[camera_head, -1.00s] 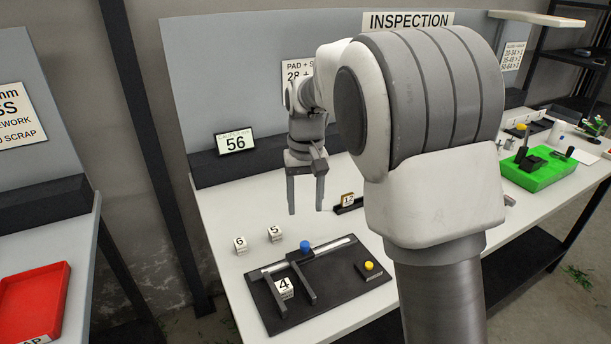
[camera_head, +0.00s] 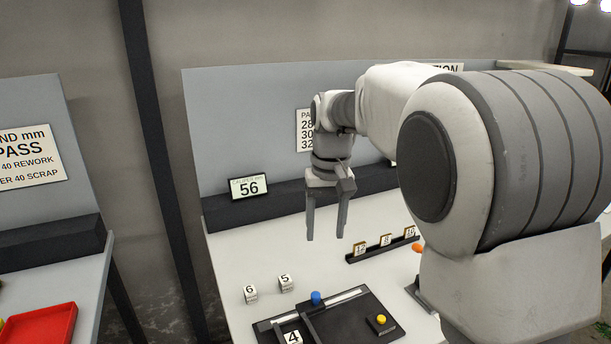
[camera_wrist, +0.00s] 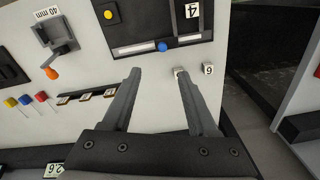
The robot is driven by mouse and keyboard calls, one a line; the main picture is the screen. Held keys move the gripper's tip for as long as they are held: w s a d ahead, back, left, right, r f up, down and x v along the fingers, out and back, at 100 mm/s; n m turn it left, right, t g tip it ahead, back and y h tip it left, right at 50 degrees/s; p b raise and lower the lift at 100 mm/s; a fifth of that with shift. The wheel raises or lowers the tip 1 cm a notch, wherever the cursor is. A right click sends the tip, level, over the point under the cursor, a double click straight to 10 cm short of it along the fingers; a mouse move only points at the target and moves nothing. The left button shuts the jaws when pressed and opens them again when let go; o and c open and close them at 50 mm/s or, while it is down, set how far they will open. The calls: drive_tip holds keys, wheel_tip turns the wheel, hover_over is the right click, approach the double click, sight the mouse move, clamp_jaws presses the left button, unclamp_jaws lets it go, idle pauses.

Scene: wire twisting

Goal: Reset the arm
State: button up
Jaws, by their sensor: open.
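My gripper (camera_head: 325,224) is open and empty, pointing down above the white inspection table (camera_head: 232,262). In the wrist view its two fingers (camera_wrist: 160,92) are spread apart with nothing between them. Below it in the head view, the white blocks marked 6 (camera_head: 250,294) and 5 (camera_head: 285,283) stand on the table. The black caliper fixture (camera_head: 350,312) with a blue knob (camera_head: 316,298) and a yellow button (camera_head: 381,320) lies in front. A block marked 4 (camera_head: 292,338) sits in it. My arm's large joint hides much of the table's right side.
A dark rack (camera_head: 384,249) holds several numbered tiles. A caliper display (camera_head: 248,187) reading 56 stands on the rear ledge. A crank with an orange handle (camera_wrist: 51,73) is left in the wrist view. A red tray (camera_head: 40,325) is at the lower left.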

drive_tip(key=s+d+r+t, duration=0.1)
drive_tip(key=s+d+r, duration=0.2)
drive_tip(key=s, duration=0.3)
drive_tip(key=s+d+r+t, duration=0.1)
drive_tip(key=s+d+r, duration=0.15)
drive_tip(key=s, duration=0.35)
drive_tip(key=s+d+f+t, duration=0.1)
drive_tip(key=s+f, duration=0.1)
drive_tip(key=s, duration=0.4)
drive_tip(key=s+d+f+m+t, duration=0.1)
drive_tip(key=s+d+f+t, duration=0.1)
drive_tip(key=s, duration=0.4)
drive_tip(key=shift+s, duration=0.3)
